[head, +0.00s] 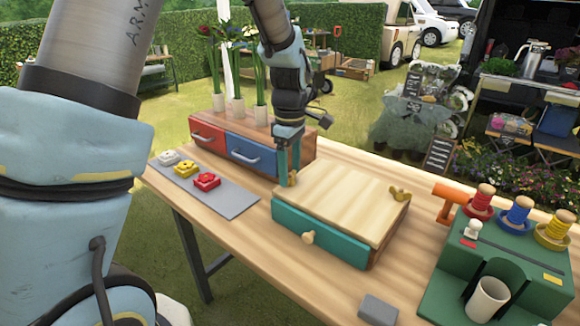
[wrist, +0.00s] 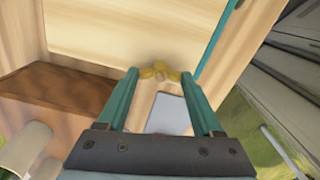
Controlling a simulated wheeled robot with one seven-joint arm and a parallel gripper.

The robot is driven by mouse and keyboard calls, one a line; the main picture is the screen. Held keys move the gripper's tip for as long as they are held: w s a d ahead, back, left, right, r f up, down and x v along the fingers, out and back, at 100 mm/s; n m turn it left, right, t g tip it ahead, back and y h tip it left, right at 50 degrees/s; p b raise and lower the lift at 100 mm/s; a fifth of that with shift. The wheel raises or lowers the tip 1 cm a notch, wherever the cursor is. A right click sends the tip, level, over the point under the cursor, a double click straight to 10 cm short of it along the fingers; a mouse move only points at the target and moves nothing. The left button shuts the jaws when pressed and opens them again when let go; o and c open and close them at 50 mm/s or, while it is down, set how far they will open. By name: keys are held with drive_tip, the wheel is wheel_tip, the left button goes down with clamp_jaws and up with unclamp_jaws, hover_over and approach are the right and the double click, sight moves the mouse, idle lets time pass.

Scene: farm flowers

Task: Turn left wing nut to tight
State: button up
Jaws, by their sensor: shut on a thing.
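The left wing nut (wrist: 160,70) is brass-coloured and shows between my fingertips in the wrist view, with its wings spread across the gap. My gripper (head: 289,178) points down at the back left corner of the wooden box (head: 345,205) and is shut on this wing nut. In the head view the fingers mostly hide it. The right wing nut (head: 399,195) is free on the box's right side. The box has a pale wooden lid and a teal drawer front (head: 318,236) with a round knob.
A chest with red and blue drawers (head: 253,157) stands close behind and left of my gripper. A green spool stand (head: 500,265) and orange hammer-like tool (head: 449,198) are right.

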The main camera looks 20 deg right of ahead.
drive_tip(key=m, duration=0.4)
drive_tip(key=shift+w+d+r+m+p, duration=0.1)
drive_tip(key=shift+r+m+p, duration=0.15)
drive_tip(key=shift+m+p, duration=0.15)
drive_tip(key=m, duration=0.5)
drive_tip(key=shift+p, duration=0.35)
drive_tip(key=m, duration=0.5)
drive_tip(key=shift+p, duration=0.4)
drive_tip(key=m+p, duration=0.1)
drive_tip(key=m, duration=0.3)
drive_tip(key=m+p, duration=0.2)
drive_tip(key=m, duration=0.4)
drive_tip(key=m+p, duration=0.2)
drive_tip(key=m, duration=0.2)
drive_tip(key=m+p, duration=0.3)
drive_tip(key=m, duration=0.2)
drive_tip(key=shift+m, duration=0.4)
drive_tip(key=shift+m+p, duration=1.1)
drive_tip(key=shift+m, duration=0.7)
drive_tip(key=shift+f, duration=0.1)
